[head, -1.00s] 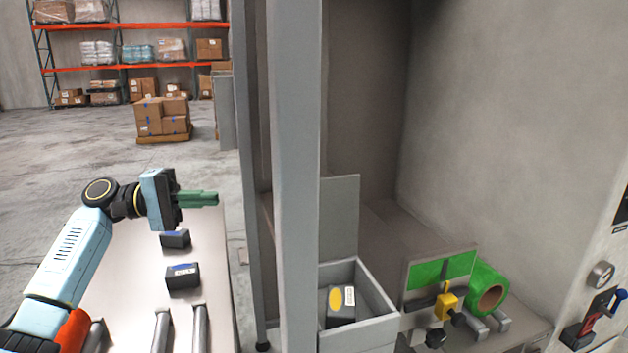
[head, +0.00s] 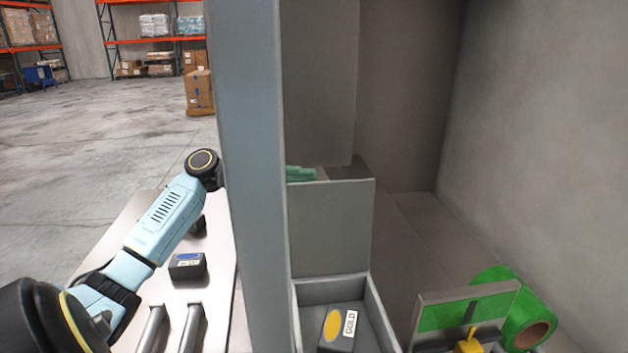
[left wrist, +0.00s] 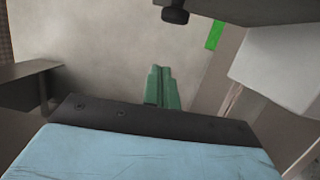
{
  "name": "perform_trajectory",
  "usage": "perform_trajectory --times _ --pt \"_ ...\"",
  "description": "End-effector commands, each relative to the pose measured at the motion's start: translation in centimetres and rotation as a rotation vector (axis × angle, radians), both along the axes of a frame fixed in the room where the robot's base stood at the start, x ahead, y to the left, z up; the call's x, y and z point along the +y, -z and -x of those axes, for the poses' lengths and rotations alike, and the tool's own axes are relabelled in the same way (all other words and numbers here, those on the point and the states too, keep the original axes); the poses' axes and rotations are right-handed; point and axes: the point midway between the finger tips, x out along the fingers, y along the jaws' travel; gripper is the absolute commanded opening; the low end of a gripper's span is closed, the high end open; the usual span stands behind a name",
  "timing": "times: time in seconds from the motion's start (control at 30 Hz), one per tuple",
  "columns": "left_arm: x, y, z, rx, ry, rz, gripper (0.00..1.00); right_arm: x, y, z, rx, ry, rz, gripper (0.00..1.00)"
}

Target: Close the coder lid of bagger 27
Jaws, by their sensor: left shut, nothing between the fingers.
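The grey coder lid (head: 330,225) stands upright, open, at the back edge of a grey open-topped box (head: 383,318) in the head view. A black cassette (head: 343,328) with a yellow oval and a label reading GOLD sits in the box. My left gripper (head: 301,174) shows only as green fingertips just above the lid's top edge, seemingly behind it; the post hides its wrist. In the left wrist view the green fingers (left wrist: 162,88) are shut together and empty. I cannot tell whether they touch the lid. No number 27 is readable. My right gripper is not in view.
A thick grey post (head: 250,180) stands between my left forearm and the box. A green roll (head: 527,322) and a green-faced plate (head: 465,312) are at right. A table at left holds a dark cassette (head: 187,267) and rollers.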

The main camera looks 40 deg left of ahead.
Motion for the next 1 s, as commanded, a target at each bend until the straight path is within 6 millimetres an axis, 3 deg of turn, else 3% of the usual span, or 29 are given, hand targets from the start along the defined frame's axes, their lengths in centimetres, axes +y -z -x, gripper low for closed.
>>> perform_trajectory --times 0.1,0.33,1.0 --pt "-2.1 -0.2 -1.3 -0.001 0.002 -0.001 0.0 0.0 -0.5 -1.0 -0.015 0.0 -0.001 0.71" --pt "-4.0 -0.1 0.7 0.002 0.001 -0.001 0.0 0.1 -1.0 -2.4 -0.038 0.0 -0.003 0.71" --pt "-5.1 -0.3 1.2 -0.007 0.007 -0.007 0.0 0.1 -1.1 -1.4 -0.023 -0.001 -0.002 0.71"
